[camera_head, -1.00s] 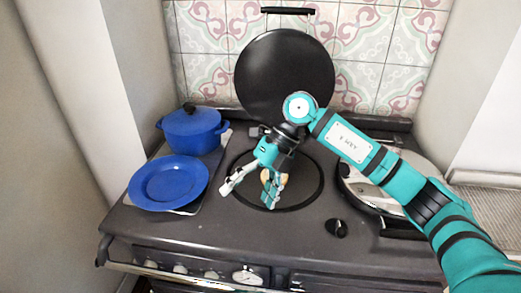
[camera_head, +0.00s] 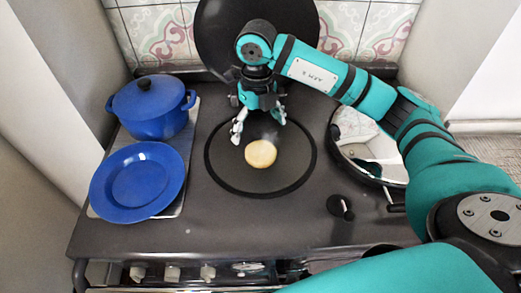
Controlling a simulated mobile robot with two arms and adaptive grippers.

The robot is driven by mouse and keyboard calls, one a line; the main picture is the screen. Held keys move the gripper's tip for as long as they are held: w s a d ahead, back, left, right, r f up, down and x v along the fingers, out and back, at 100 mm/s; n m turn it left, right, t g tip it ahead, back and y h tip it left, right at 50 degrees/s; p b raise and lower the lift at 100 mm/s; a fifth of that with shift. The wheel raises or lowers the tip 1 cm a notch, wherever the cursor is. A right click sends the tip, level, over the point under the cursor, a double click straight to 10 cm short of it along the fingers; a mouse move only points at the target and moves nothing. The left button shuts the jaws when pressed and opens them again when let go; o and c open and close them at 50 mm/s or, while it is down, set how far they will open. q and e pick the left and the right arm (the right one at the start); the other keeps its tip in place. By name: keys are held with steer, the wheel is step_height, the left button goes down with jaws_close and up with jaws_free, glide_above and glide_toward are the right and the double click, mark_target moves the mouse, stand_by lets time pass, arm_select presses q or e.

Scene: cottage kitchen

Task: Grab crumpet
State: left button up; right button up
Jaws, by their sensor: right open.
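The crumpet (camera_head: 261,154), round and pale golden, lies on the dark round hotplate (camera_head: 226,174) of the stove, a little above its middle. My right gripper (camera_head: 259,128) is open, its fingers spread, just behind the crumpet in the picture and apart from it. Nothing is between its fingers. The whole crumpet is visible. My left gripper is not in view.
A blue lidded pot (camera_head: 150,108) and a blue plate (camera_head: 137,182) stand left of the hotplate. A raised black round lid (camera_head: 215,35) is behind it. A shiny closed lid (camera_head: 365,140) and a black knob (camera_head: 340,206) are at the right. The stovetop front (camera_head: 220,235) is clear.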

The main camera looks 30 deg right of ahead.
mark_target(259, 149)
step_height(259, 149, down, 3)
steer(key=shift+w+r, duration=0.1)
steer(key=shift+r, duration=0.05)
steer(key=shift+f+p, duration=0.4)
steer(key=f+p, duration=0.2)
steer(key=f, duration=0.2)
steer(key=shift+d+f, duration=0.2)
steer(key=shift+f, duration=0.25)
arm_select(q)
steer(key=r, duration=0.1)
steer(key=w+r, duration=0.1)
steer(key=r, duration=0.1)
arm_select(e)
steer(key=c, duration=0.9)
